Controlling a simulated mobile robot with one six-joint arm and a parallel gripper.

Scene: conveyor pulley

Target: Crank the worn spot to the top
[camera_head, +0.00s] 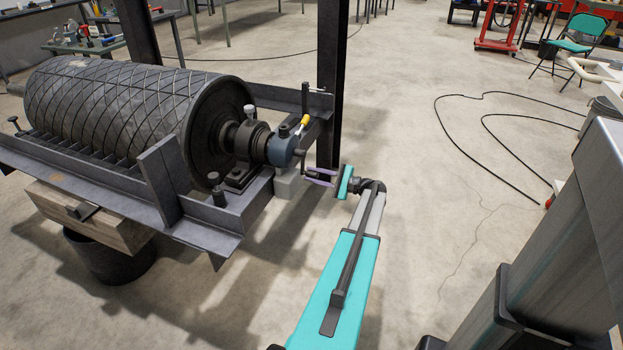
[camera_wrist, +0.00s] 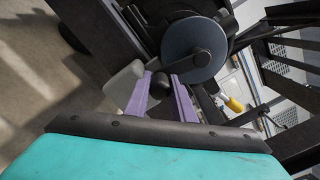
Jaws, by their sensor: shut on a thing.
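The conveyor pulley (camera_head: 120,105) is a dark drum with criss-cross grooved lagging, lying across a steel frame at the left of the head view. A blue-grey round hub (camera_head: 281,150) sits on the shaft's near end, and shows in the wrist view (camera_wrist: 192,42) with a dark crank arm (camera_wrist: 188,65). The crank's dark grip (camera_wrist: 161,83) points toward my wrist. My gripper (camera_head: 312,176) has its purple fingers on both sides of this grip, shut on it, below the hub in the head view.
A black bearing block (camera_head: 242,172) carries the shaft. A yellow-handled part (camera_head: 302,121) stands just above the hub. The steel frame (camera_head: 162,181) and a dark upright post (camera_head: 331,80) are close to my gripper. Open floor (camera_head: 420,190) lies to the right.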

